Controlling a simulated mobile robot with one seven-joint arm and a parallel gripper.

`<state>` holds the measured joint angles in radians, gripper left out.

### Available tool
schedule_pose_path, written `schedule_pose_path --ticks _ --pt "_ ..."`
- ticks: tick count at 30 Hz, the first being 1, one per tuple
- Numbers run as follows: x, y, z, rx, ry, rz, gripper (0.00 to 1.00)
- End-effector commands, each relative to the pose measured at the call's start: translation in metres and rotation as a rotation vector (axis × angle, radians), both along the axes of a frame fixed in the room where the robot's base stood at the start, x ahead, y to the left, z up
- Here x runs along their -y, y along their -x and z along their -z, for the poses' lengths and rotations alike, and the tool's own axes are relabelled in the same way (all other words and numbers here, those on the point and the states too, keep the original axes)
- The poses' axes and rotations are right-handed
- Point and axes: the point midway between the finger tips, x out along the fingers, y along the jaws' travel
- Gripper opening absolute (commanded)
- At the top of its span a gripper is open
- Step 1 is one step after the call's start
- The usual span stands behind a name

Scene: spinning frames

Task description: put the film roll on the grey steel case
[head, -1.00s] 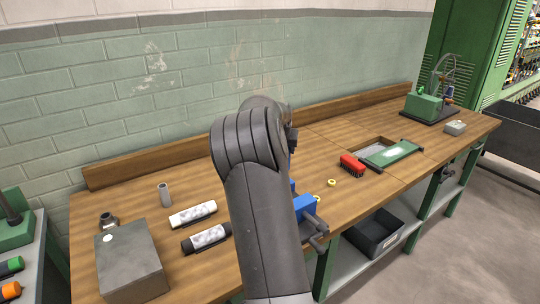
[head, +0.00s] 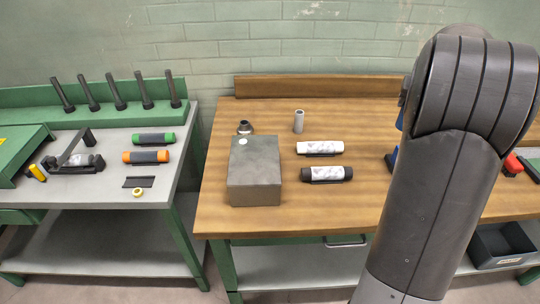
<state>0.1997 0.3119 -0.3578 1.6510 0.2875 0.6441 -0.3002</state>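The grey steel case (head: 255,186) stands near the left end of the wooden bench, with a small white round spot on its top. Right of it lie a white-ended roll (head: 320,148) and a black-ended roll (head: 327,174), each with a pale mottled middle. On the grey table at left lie a green-ended roll (head: 153,138) and an orange-ended roll (head: 146,156) with dark middles. I cannot tell for sure which one is the film roll. My arm rises at the right, well away from the case; my gripper is not visible.
A grey upright cylinder (head: 299,121) and a small dark fitting (head: 245,127) stand behind the case and rolls. The grey table (head: 90,188) also holds a black tool (head: 75,160) and a yellow ring (head: 138,192).

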Motion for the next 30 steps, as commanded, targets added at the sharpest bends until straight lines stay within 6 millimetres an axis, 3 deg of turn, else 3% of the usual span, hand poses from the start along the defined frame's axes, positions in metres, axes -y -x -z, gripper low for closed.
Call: schedule_pose_path --ticks 3,8,15,21,25,30 --pt "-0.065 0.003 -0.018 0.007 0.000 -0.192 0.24" --pt "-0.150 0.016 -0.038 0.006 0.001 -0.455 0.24" --pt "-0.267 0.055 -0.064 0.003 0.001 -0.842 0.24" --pt "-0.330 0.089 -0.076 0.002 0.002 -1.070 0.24" --pt "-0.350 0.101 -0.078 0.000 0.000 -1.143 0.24" --pt "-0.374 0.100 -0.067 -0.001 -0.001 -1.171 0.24"
